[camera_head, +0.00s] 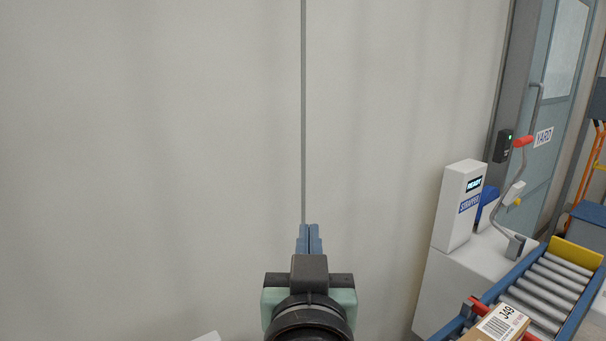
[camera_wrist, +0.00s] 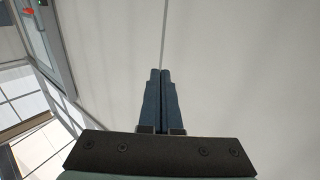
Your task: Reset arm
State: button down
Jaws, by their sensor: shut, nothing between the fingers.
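My gripper (camera_head: 309,232) is in the lower middle of the head view, in front of a plain pale wall. Its two blue fingers are together with nothing between them. In the wrist view my gripper (camera_wrist: 160,74) also shows its fingers side by side and empty, against the same wall. My arm behind the gripper comes up from the bottom edge of the head view.
The pale wall (camera_head: 150,150) has a thin vertical seam.

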jog(key=s+r+t, duration=0.4)
jog(key=s+r, duration=0.2)
jog(key=r, duration=0.5)
jog(key=s+r+t, duration=0.5)
jog(key=s+r, duration=0.1)
jog(key=r, duration=0.6)
jog(key=shift+s+a+r, duration=0.25)
jog(key=shift+a+r, duration=0.05)
jog(key=shift+a, duration=0.1)
